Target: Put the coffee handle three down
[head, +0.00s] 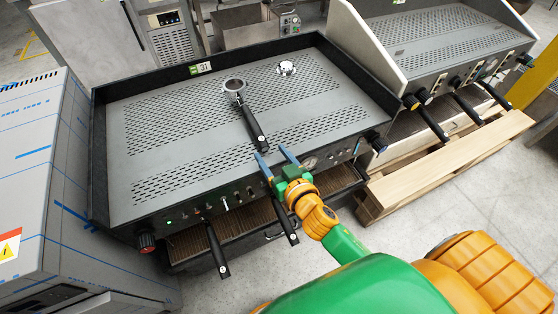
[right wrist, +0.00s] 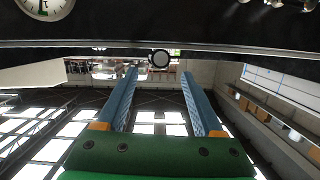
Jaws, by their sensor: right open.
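A coffee handle (head: 254,125) with a metal basket and black grip lies on the perforated top of the coffee machine (head: 170,159), its grip pointing towards me. A small white mark shows on its grip end; I cannot read it. My right gripper (head: 276,154), with blue fingers, is open just in front of that grip end, by the machine's front edge. In the right wrist view a round black end with a pale centre (right wrist: 160,58) shows between the spread fingers (right wrist: 160,85), apart from both. My left gripper is not in view.
Two more black handles (head: 217,250) (head: 283,218) stick out from the machine's front. A small metal piece (head: 286,68) sits on the top. A second machine (head: 440,42) stands at right above a wooden pallet (head: 440,165). A film-wrapped steel cabinet (head: 32,175) is at left.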

